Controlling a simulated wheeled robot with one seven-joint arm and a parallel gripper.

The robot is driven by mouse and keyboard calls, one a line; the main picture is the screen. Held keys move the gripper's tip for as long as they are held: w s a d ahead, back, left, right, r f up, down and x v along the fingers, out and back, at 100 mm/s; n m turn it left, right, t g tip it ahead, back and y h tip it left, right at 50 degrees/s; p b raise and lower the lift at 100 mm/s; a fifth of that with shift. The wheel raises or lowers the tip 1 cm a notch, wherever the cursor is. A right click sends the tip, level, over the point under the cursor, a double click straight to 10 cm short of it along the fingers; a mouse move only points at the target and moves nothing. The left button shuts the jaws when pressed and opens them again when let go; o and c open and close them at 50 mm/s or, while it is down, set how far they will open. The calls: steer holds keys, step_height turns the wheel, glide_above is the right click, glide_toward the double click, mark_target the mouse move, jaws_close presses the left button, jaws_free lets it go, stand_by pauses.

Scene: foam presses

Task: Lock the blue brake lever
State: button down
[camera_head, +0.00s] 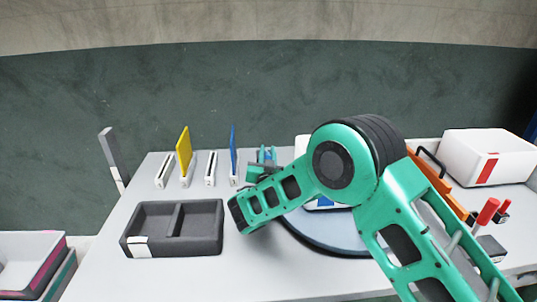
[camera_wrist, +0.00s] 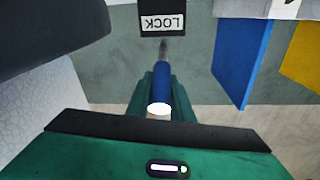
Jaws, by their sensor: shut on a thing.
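The blue brake lever (camera_wrist: 162,88) is a blue rod with a white end, in the middle of the wrist view. My gripper (camera_wrist: 160,98) is green and shut on the lever, one finger on each side of it. Beyond the lever is a black block with a white LOCK label (camera_wrist: 163,22), which reads upside down. In the camera_head view my gripper (camera_head: 263,162) is small, at the table's back edge beside the blue panel. The lever's base and pivot cannot be made out there.
An upright blue panel (camera_head: 233,148) and a yellow panel (camera_head: 184,153) stand in white slots left of my gripper. A dark two-part tray (camera_head: 141,222) lies in front. A round grey-blue disc (camera_head: 310,238) is partly behind my arm. A white box (camera_head: 480,158) stands right.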

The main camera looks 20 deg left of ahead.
steer(key=c, duration=1.6)
jaws_free()
steer(key=shift+s+f, duration=0.25)
steer(key=shift+f, duration=0.1)
steer(key=shift+o, duration=0.2)
steer(key=shift+r, duration=0.1)
steer(key=shift+d, duration=0.1)
steer(key=v, duration=1)
steer(key=shift+s, duration=0.25)
steer(key=shift+d, duration=0.1)
